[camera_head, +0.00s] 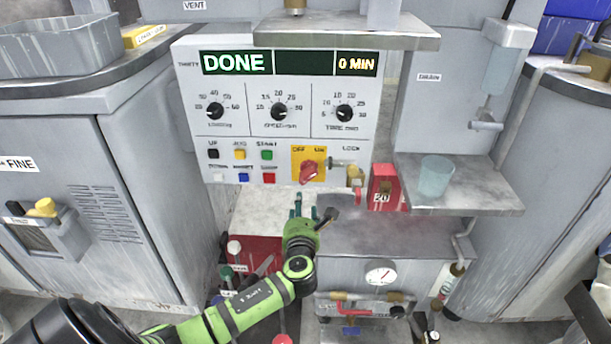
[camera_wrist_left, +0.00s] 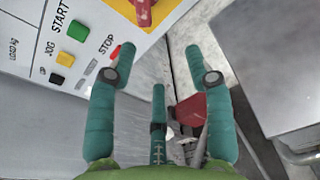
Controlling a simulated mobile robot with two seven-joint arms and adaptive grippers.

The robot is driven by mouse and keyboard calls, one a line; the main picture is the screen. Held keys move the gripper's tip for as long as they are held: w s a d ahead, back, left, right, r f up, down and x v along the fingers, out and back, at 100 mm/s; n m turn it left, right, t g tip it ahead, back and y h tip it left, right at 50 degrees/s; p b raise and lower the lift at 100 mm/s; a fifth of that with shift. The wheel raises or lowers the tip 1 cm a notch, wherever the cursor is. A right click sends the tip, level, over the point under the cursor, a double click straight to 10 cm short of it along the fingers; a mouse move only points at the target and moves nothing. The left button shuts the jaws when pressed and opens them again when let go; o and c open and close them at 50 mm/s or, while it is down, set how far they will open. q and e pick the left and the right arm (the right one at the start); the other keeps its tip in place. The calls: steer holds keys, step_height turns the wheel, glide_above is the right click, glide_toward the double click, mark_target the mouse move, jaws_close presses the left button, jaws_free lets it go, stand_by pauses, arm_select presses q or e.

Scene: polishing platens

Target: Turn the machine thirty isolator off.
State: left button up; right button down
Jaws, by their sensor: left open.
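The machine thirty panel (camera_head: 285,125) faces me and its display reads DONE and 0 MIN. Its isolator is a red rotary knob (camera_head: 309,171) on a yellow plate marked OFF and ON, at the lower right of the panel. The knob looks tilted toward the ON side. My left gripper (camera_head: 305,209) is below the knob, apart from it, with its teal fingers spread and nothing between the tips. In the left wrist view, the knob (camera_wrist_left: 145,12) is cut off by the top edge, beyond the fingertips. My right gripper is not seen.
Beside the isolator are a small brass padlock (camera_head: 355,175) and a red numbered block (camera_head: 383,188). Push buttons, including a green START button (camera_head: 267,155), lie left of it. A shelf (camera_head: 460,190) with a cup (camera_head: 436,177) juts out on the right.

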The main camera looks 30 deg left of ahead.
mark_target(305, 179)
arm_select(q)
steer(key=w+r+m, duration=0.1)
steer(key=m, duration=0.1)
steer(key=w+a+r+m+t, duration=0.1)
steer(key=w+r+m, duration=0.1)
steer(key=m, duration=0.1)
steer(key=shift+w+a+m+t, duration=0.2)
steer(key=shift+a+m+t, duration=0.1)
steer(key=shift+w+a, duration=0.15)
steer(key=shift+w, duration=0.15)
steer(key=b+x, duration=0.2)
steer(key=x, duration=0.3)
steer(key=shift+a, duration=0.1)
steer(key=shift+w+a+b, duration=0.25)
steer(key=shift+w+b, duration=0.05)
steer(key=shift+w, duration=0.15)
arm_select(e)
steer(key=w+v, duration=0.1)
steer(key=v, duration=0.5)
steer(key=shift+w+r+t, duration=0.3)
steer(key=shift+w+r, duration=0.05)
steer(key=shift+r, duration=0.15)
arm_select(q)
jaws_close()
